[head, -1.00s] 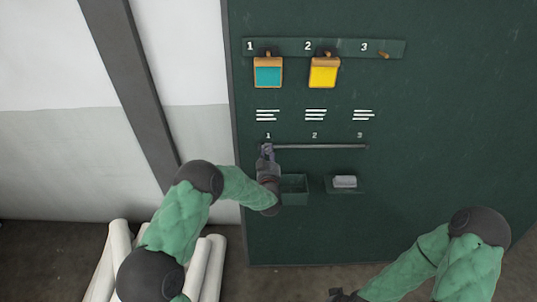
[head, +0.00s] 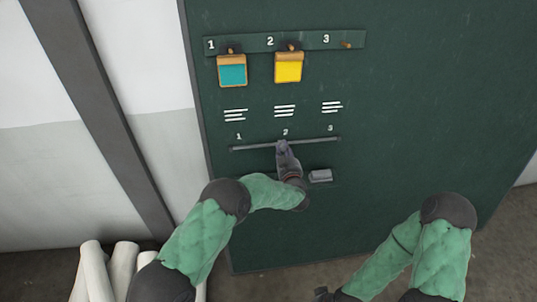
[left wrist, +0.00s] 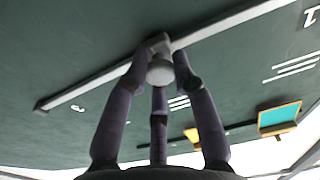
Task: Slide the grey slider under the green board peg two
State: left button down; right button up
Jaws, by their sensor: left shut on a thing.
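The grey slider (left wrist: 160,70) sits on the grey rail (head: 315,140) across the dark green board. In the left wrist view my left gripper (left wrist: 160,66) has its fingers closed around the slider's round knob. In the head view my left gripper (head: 283,147) hides the slider and is just below the white 2 printed above the rail. Peg two (head: 291,47) is higher up on the green strip, with a yellow tag (head: 288,70) hanging from it. My right gripper (head: 322,294) is low at the bottom edge, small and dark, away from the board.
A teal tag (head: 232,73) hangs on peg one and peg three (head: 347,45) is bare. A pale block (head: 320,176) rests on the board below the rail, right of my left gripper. White rolls (head: 95,270) stand at lower left. The rail right of my left gripper is clear.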

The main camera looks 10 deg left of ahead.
pick_arm(q)
jog(key=shift+w+d+f, duration=0.1)
jog(key=shift+d+f, duration=0.1)
jog(key=shift+d, duration=0.25)
jog(key=shift+w+d+f, duration=0.1)
jog(key=shift+d+f, duration=0.05)
jog(key=shift+d, duration=0.3)
jog(key=c, duration=1)
grip_release()
jog(key=shift+r, duration=0.1)
jog(key=v, duration=1.2)
jog(key=shift+r, duration=0.1)
jog(key=shift+a, duration=0.1)
